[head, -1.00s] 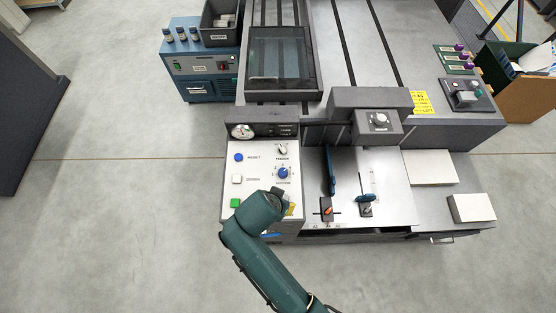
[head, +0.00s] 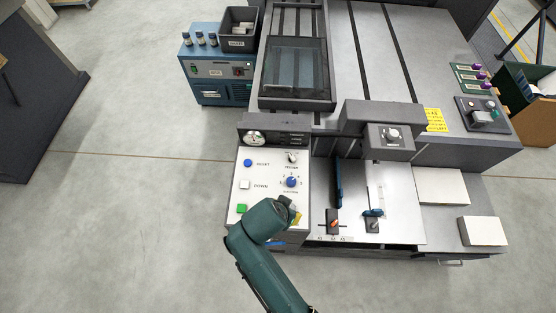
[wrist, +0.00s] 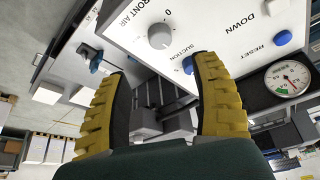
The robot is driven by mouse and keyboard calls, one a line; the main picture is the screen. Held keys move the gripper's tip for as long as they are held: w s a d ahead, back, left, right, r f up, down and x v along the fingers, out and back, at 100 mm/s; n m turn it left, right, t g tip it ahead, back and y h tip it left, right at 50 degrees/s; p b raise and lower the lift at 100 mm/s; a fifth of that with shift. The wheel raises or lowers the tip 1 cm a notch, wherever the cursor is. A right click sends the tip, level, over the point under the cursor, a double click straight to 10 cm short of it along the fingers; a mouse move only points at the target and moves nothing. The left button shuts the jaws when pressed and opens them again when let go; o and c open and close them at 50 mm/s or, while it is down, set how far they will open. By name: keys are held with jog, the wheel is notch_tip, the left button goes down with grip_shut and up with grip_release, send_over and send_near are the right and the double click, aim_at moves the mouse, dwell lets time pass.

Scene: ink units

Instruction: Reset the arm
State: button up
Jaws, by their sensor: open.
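My gripper (wrist: 160,65) is open and empty in the wrist view, its two yellow ribbed fingers well apart. In the head view my teal arm comes up from the bottom and ends over the lower right of the panel (head: 262,187). Only a bit of yellow finger (head: 297,218) shows there; the rest of the gripper is hidden behind the arm.
The panel carries blue reset (head: 248,163), white down (head: 244,185) and green (head: 242,208) buttons. To its right are levers (head: 333,223) on a metal plate and a white block (head: 484,231). A blue cabinet (head: 221,70) stands at the back left.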

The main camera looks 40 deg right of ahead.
dwell(0.8)
jog(key=w+a+r+n+t+p, duration=0.1)
jog(key=w+a+r+t+p, duration=0.25)
jog(key=r, duration=0.95)
jog(key=w+a+r+n+t+y+p, duration=0.1)
jog(key=w+r+n+t+p, duration=0.2)
jog(key=w+r, duration=0.7)
jog(key=w+a+r+t+p, duration=0.2)
jog(key=r+t+p, duration=0.25)
jog(key=r, duration=1.05)
jog(key=s+a+r+n+t+y, duration=0.1)
jog(key=s+r+n+t, duration=0.1)
jog(key=r, duration=0.6)
jog(key=s+a+r+n+t+y, duration=0.1)
jog(key=s+a+r+n+t, duration=0.1)
jog(key=r, duration=0.7)
jog(key=s+a+r+n+t, duration=0.2)
jog(key=s+r+n+t, duration=0.2)
jog(key=r+n+t, duration=0.2)
notch_tip(320, 180, up, 3)
jog(key=shift+a+f+n+y, duration=0.1)
jog(key=shift+a+n+y, duration=0.05)
jog(key=shift+n+y, duration=0.2)
notch_tip(320, 180, down, 57)
jog(key=b, duration=5.6)
